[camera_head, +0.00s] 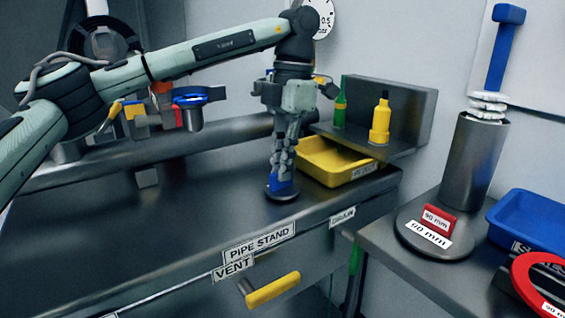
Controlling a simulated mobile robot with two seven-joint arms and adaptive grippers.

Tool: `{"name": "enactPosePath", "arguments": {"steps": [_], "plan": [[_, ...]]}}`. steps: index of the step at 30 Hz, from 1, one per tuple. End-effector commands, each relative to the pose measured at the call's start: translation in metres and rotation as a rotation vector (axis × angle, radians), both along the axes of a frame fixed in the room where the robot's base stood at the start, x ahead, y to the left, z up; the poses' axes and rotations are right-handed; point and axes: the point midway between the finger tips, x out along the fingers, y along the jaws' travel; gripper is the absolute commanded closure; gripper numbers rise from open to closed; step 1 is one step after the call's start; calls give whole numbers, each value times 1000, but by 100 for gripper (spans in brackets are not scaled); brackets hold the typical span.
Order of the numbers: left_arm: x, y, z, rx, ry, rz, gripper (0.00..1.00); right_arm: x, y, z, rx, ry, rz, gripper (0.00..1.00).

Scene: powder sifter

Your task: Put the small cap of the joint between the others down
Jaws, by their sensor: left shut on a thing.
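My left gripper (281,172) points straight down over the dark bench top, near its back right part. It is shut on a small cap (281,191), which has a blue upper part and a dark round rim. The fingers cover part of the cap. The cap is at or just above the bench top; I cannot tell whether it touches. My right gripper is not in view.
A yellow tray (335,180) sits right behind the gripper. A green bottle (340,108) and a yellow bottle (380,122) stand on a shelf. A grey cylinder (471,160) and blue bin (535,222) are at right. The bench's left part is clear.

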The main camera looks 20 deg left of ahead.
Motion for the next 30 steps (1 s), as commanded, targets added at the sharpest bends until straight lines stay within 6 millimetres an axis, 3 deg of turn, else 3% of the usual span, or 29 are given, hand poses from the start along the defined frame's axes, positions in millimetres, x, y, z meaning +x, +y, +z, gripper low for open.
{"name": "enactPosePath", "arguments": {"steps": [10, 11, 15, 24, 30], "plan": [[0, 0, -4, -1, -2, -1, 100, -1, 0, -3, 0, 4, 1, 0], [0, 0, -3, -1, -2, -1, 90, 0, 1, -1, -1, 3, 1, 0], [0, 0, -3, -1, -2, 0, 72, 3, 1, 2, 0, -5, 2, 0], [0, 0, -1, -1, -2, 0, 71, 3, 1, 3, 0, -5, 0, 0], [2, -3, 21, -2, -4, 0, 71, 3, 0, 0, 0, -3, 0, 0]]}}
